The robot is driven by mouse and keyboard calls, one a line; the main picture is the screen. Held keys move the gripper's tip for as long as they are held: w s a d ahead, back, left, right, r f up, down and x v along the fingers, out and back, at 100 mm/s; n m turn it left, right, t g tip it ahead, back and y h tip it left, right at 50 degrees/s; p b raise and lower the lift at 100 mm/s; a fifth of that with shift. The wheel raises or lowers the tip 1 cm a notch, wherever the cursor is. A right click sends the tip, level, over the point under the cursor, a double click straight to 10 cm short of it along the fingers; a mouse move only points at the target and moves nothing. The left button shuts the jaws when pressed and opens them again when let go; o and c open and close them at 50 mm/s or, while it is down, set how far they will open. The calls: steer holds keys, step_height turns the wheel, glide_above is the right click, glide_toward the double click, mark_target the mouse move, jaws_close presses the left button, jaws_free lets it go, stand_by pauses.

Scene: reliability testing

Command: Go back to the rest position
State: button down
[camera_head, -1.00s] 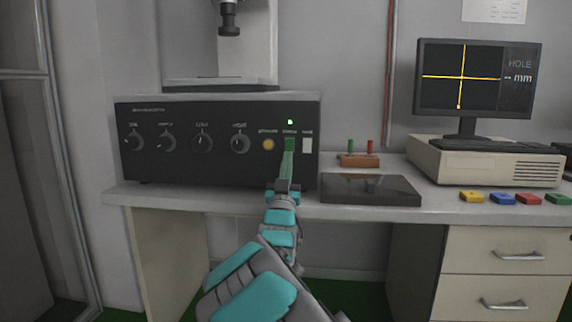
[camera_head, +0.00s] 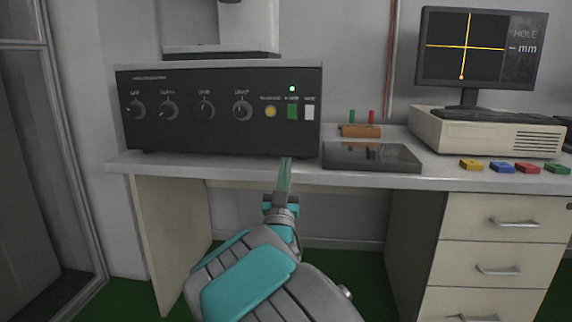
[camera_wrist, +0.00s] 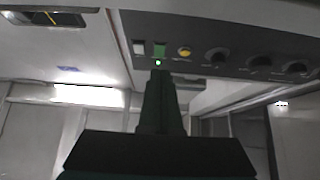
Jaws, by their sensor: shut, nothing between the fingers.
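My gripper (camera_head: 285,175) is shut and empty, its green fingers together and pointing up at the front edge of the desk. It is below and apart from the black control box (camera_head: 190,133). The box has several knobs, a yellow round button (camera_head: 270,112), a green switch (camera_head: 292,112), a white switch (camera_head: 309,112) and a lit green lamp (camera_head: 292,89). In the wrist view the closed fingers (camera_wrist: 160,80) point toward the panel, with the lit lamp (camera_wrist: 158,62) near their tips and the green switch (camera_wrist: 159,50) beside it.
The desk (camera_head: 235,170) carries a dark flat plate (camera_head: 350,160), a wooden block (camera_head: 361,131) with green and red pegs, a monitor (camera_head: 480,50) on a beige case (camera_head: 470,135), and several coloured blocks. Drawers (camera_head: 495,240) stand at right. Open floor lies at lower left.

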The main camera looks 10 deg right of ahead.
steer(key=f+g, duration=0.1)
steer(key=w+d+f+g, duration=0.1)
steer(key=d+f+g+y+p, duration=0.1)
steer(key=shift+w+d+g, duration=0.15)
steer(key=shift+w+g, duration=0.1)
steer(key=shift+g, duration=0.05)
steer(key=f+g, duration=0.1)
steer(key=f+y, duration=0.1)
steer(key=f+g, duration=0.1)
steer(key=shift+s+d+f+g+y+p, duration=0.25)
steer(key=shift+f+g+y+p, duration=0.05)
steer(key=shift+f+y, duration=0.1)
steer(key=s+a+f+n+g+y+p, duration=0.15)
steer(key=s+f+g+y, duration=0.25)
steer(key=s+f+g, duration=0.5)
steer(key=s+f+n+g+y+p, duration=0.1)
steer(key=s+f+g, duration=0.3)
steer(key=s, duration=3.5)
steer(key=n+g+p, duration=0.1)
steer(key=g, duration=0.6)
steer(key=shift+s+p, duration=0.4)
steer(key=shift+d, duration=0.1)
